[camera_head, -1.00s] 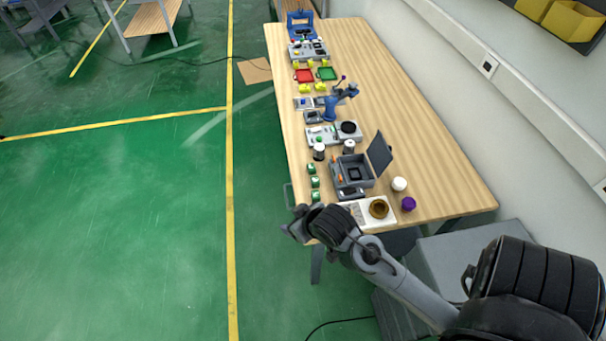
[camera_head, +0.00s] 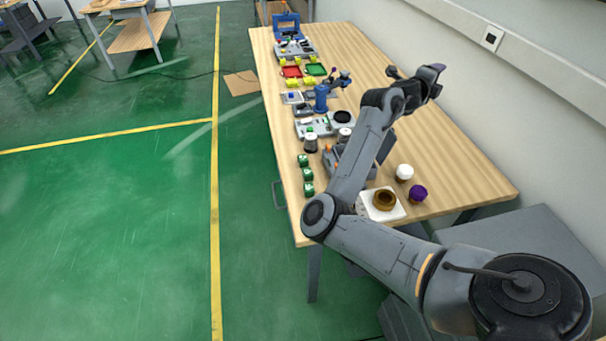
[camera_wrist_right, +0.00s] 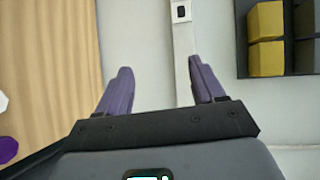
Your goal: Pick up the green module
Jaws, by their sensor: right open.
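Three small green modules (camera_head: 307,174) sit in a row along the left edge of the wooden table in the head view. They stand apart from each other, and no gripper touches them. My right gripper (camera_head: 434,80) is raised over the table's right side, toward the wall, well away from the modules. In the right wrist view my right gripper (camera_wrist_right: 160,78) has its two purple fingers spread, with nothing between them. That view shows no green module. My left gripper is not in view.
My right arm crosses over the grey box device (camera_head: 334,158) and partly hides it. A white-capped jar (camera_head: 404,172), a purple-capped jar (camera_head: 418,193) and a white plate with a brown ring (camera_head: 384,199) stand near the front. The table's right side is bare beside the wall.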

